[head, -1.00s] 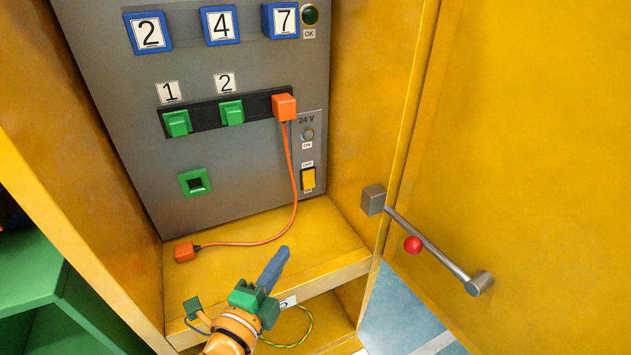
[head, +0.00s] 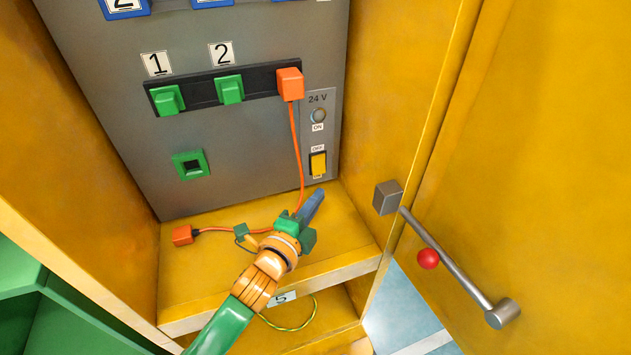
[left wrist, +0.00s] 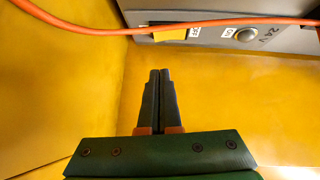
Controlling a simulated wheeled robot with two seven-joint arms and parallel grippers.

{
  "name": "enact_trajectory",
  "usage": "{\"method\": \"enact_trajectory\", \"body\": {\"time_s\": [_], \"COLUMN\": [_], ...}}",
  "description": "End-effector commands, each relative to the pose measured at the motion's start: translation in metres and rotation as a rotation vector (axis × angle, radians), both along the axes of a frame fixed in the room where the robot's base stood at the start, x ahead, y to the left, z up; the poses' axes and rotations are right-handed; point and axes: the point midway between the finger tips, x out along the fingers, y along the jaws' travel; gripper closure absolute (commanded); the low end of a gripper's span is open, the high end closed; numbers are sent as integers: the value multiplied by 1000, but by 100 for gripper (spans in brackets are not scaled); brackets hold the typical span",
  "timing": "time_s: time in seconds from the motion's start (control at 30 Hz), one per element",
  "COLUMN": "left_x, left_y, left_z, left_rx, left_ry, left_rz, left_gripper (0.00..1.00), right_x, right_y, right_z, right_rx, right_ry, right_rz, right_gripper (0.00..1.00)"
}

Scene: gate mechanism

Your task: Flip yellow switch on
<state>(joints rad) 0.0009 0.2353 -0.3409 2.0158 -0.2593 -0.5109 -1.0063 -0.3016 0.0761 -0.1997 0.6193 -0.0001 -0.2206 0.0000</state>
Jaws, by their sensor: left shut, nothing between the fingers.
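The yellow switch (head: 318,163) is a small rocker on the grey panel, under the 24 V label and a dark round lamp (head: 319,115). OFF is marked above it; the mark below it is too small to read. My left gripper (head: 317,194) is shut and empty, over the cabinet shelf just below the switch and apart from it. In the left wrist view the shut fingers (left wrist: 158,72) point toward the panel. There the switch (left wrist: 171,34) shows at the top, partly hidden by the orange cable. My right gripper is not in view.
An orange cable (head: 297,150) hangs from an orange plug (head: 290,84) close to the switch and crosses the shelf to another plug (head: 182,235). The cabinet wall (head: 385,110) and open door with a red-knobbed bar (head: 450,262) stand to the right.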

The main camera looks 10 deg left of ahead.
Motion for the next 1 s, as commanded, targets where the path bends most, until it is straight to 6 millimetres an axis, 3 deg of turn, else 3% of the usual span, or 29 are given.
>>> {"method": "enact_trajectory", "body": {"time_s": [0.13,0.33,0.77,0.9,1.0], "left_x": [31,55,62,67,68], "left_y": [-6,11,16,20,20], "left_z": [-4,-8,-9,-21,-12], "left_rx": [-1,3,1,38,44], "left_ry": [-2,-1,0,-52,-64], "left_rz": [0,0,0,2,1], "left_gripper": [100,100,100,100,100], "right_x": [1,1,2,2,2], "right_y": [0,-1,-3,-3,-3], "right_z": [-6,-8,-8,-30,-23], "right_rx": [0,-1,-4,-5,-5], "right_ry": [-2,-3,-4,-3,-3], "right_rz": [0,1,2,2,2], "right_gripper": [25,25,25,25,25]}}
